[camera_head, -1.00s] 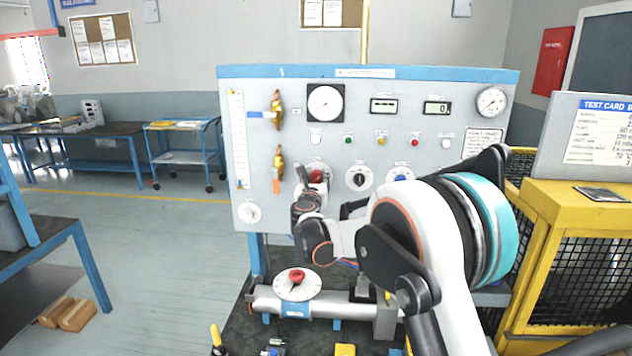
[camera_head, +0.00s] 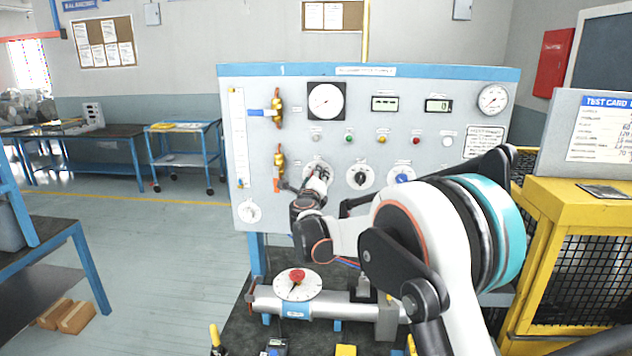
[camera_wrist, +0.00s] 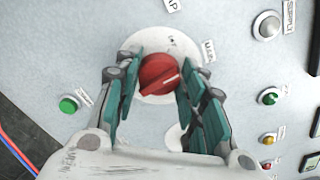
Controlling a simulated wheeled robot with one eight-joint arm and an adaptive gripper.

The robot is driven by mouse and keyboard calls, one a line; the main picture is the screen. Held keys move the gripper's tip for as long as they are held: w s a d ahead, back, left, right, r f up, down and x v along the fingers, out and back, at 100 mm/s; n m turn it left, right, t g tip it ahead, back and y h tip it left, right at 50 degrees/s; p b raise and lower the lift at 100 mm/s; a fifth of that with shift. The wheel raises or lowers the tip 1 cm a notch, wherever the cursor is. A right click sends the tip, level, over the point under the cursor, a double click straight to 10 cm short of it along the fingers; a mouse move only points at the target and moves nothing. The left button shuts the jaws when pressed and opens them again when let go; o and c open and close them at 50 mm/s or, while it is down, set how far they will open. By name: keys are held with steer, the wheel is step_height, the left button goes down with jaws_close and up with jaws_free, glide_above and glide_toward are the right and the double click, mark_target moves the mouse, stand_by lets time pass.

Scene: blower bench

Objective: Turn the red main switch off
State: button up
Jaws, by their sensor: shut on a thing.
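The red main switch (camera_wrist: 160,74) is a round red knob with a pale line on its face, set on a white disc on the grey panel (camera_head: 290,215). My gripper (camera_wrist: 158,84) has its teal-padded fingers on both sides of the knob in the wrist view, shut on it. In the head view my gripper (camera_head: 318,176) is at the panel's lower left part and hides most of the switch.
A black knob (camera_head: 360,177) and a blue knob (camera_head: 401,178) sit to the right of the switch. Orange-handled and blue-handled brass valves (camera_head: 279,160) are to its left. A pipe with a red-knobbed dial (camera_head: 297,284) lies below on the bench.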

steer(key=shift+a+n+b, duration=0.15)
steer(key=shift+n+b, duration=0.2)
steer(key=shift+n, duration=3.35)
steer(key=o, duration=1.1)
steer(key=shift+f, duration=0.1)
steer(key=shift+c, duration=0.2)
steer(key=s, duration=1.2)
steer(key=shift+a, duration=0.2)
